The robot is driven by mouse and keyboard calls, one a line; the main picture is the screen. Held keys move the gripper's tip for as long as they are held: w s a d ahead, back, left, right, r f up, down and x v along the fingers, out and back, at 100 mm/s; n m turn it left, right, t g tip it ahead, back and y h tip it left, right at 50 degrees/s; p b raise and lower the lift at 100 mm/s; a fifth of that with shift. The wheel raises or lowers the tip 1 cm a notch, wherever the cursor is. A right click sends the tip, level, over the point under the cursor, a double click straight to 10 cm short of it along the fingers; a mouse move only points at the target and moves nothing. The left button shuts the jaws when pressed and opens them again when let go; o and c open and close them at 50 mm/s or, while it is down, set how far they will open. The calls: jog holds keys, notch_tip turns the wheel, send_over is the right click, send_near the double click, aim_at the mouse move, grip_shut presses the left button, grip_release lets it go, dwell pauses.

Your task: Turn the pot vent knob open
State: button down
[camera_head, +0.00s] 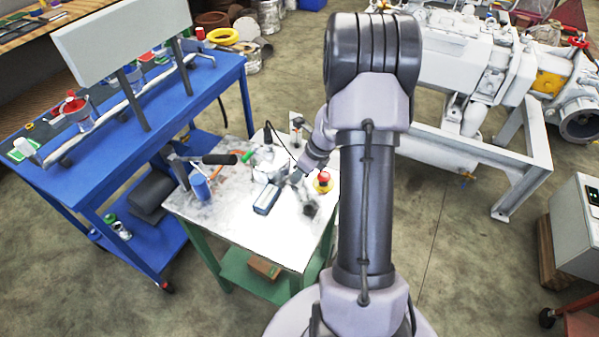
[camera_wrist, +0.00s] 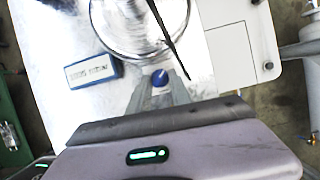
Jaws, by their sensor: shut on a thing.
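The pot (camera_wrist: 120,25) shows in the wrist view as a round, shiny, clear-looking vessel at the top, cut off by the frame edge. The vent knob (camera_wrist: 160,77) is a small blue round knob with a pale mark, just below the pot's rim. My gripper (camera_wrist: 161,80) is shut on the knob, with its fingers on both sides of it. In the head view my gripper (camera_head: 288,180) reaches down over the white tabletop, and the knob is too small to make out there.
A blue-edged box with a label (camera_wrist: 95,72) lies left of the knob. On the white table (camera_head: 225,222) stand a blue cup (camera_head: 200,186) and a red-and-yellow stop button (camera_head: 323,182). A dark cable (camera_wrist: 164,28) crosses the pot. A blue workbench (camera_head: 150,135) stands left.

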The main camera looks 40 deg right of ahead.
jog(key=m+h, duration=0.1)
jog(key=m, duration=0.2)
jog(key=shift+a, duration=0.2)
jog(key=shift+a+m+h+p, duration=0.15)
jog(key=shift+m+h, duration=0.3)
jog(key=shift+m, duration=0.5)
jog(key=shift+m+h+p, duration=0.2)
jog(key=shift+m+h, duration=0.25)
jog(key=shift+m, duration=0.5)
jog(key=c, duration=1.2)
grip_release()
